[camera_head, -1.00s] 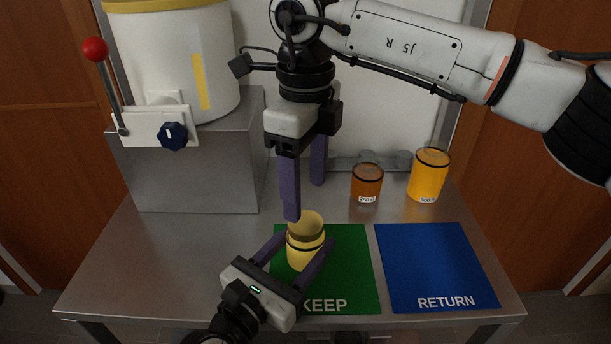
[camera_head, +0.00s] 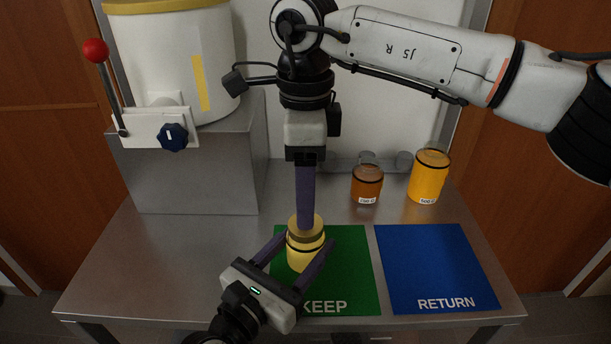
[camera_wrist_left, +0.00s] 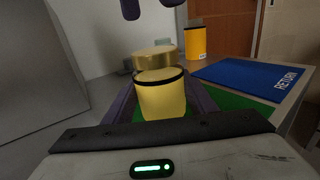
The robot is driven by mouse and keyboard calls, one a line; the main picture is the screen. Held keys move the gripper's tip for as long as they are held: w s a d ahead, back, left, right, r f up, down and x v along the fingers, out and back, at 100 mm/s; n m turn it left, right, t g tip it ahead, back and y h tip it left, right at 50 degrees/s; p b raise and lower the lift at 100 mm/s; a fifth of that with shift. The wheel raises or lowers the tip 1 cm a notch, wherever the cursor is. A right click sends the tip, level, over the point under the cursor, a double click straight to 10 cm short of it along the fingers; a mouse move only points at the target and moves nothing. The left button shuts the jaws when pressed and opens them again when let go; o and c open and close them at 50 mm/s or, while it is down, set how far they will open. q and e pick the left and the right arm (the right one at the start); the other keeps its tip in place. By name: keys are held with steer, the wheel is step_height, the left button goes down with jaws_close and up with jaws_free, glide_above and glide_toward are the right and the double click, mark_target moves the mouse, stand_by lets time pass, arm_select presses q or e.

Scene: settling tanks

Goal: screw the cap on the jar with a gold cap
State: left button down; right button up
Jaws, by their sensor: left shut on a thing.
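The jar (camera_head: 300,257), yellow with a dark band near its top, stands upright at the left of the green KEEP mat (camera_head: 346,270). It also shows in the left wrist view (camera_wrist_left: 162,100). The gold cap (camera_wrist_left: 155,59) sits over the jar's mouth; I cannot tell how firmly it is seated. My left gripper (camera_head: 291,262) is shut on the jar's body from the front. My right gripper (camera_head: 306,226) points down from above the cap. Its fingers look apart and above the cap in the left wrist view, holding nothing. In the head view they overlap and hide part of the cap.
A blue RETURN mat (camera_head: 436,268) lies to the right. A brown jar (camera_head: 367,184) and an orange jar (camera_head: 428,178) stand behind the mats. A white tank (camera_head: 170,65) with a red-knobbed lever stands on a metal block (camera_head: 195,170) at back left. The left tabletop is clear.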

steer(key=shift+f, duration=2.8)
steer(key=shift+c, duration=0.2)
steer(key=c, duration=1.1)
steer(key=o, duration=1.3)
step_height(320, 180, up, 12)
steer(key=shift+r, duration=0.1)
